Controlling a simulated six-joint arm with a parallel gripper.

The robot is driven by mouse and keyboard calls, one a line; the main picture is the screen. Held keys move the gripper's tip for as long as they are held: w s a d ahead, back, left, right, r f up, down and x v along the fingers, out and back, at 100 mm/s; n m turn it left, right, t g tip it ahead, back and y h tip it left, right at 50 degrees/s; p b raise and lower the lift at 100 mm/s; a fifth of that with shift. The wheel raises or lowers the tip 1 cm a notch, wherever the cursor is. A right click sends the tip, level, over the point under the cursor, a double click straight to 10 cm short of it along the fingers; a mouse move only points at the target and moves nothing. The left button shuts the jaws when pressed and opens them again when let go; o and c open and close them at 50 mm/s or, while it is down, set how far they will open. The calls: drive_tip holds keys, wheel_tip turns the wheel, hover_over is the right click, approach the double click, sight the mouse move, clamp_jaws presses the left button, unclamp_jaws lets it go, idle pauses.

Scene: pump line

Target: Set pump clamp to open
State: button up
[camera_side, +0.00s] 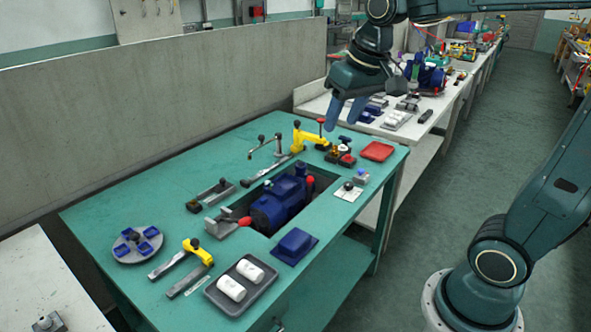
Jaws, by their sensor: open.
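The blue pump (268,210) sits in a rectangular recess in the green table (120,195). A grey clamp (217,222) with a red-tipped handle (244,221) stands at the pump's left side, its red end close to the pump. Another red handle end (310,182) shows at the pump's right side. Which of these is the pump clamp, and how it is set, I cannot tell. My gripper (345,116) is open and empty, pointing down above the table's far right corner, well away from the pump.
A yellow-handled clamp (305,139) and red-knobbed fittings (341,155) stand at the back. A red tray (377,151) lies at the far right corner. A grey tray (241,302) with white cylinders, a yellow-handled tool (199,250) and a round plate (137,253) with blue parts occupy the front left.

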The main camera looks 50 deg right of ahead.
drive_tip(key=w+d+f+m+g, duration=0.1)
drive_tip(key=w+d+f+m, duration=0.1)
drive_tip(key=w+d, duration=0.35)
drive_tip(key=m+g, duration=0.3)
drive_tip(key=m, duration=0.1)
hover_over(310, 177)
wheel_tip(310, 177, down, 17)
drive_tip(key=shift+y, duration=0.3)
drive_tip(key=shift+f, duration=0.15)
wheel_tip(310, 177, down, 14)
drive_tip(key=shift+r, duration=0.15)
drive_tip(key=shift+c, duration=0.5)
clamp_jaws()
